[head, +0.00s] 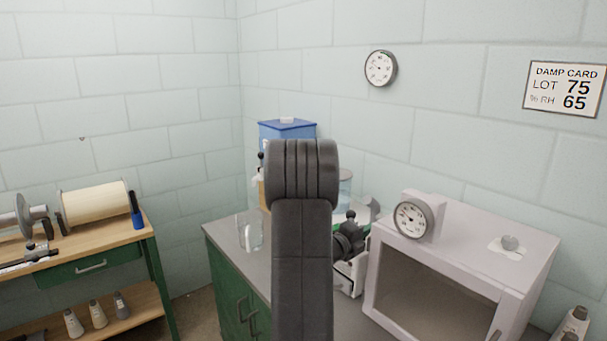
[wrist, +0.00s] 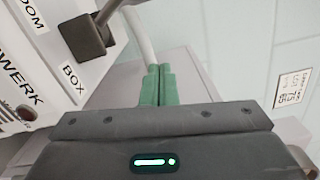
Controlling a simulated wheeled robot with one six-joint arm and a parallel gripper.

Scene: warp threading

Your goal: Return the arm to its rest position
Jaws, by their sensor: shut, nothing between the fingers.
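My dark grey arm (head: 302,230) stands upright in the middle of the head view and hides part of the counter behind it. My gripper (wrist: 159,70) shows in the wrist view with its two green fingers side by side, shut and empty. The fingers point toward a pale rod and a grey surface; I cannot tell whether they touch either. A white panel (wrist: 60,70) with the labels BOX and WERK is at the left of the wrist view. A dark square lever knob (wrist: 85,38) sits on it, close to the left of the fingers. In the head view the gripper cannot be made out.
A white cabinet (head: 480,235) with a dial and glass door stands right on the counter. A blue-topped container (head: 287,130) and a clear glass (head: 250,232) stand behind and left of my arm. A wooden bench (head: 100,234) with a cream spool (head: 95,205) is at the left.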

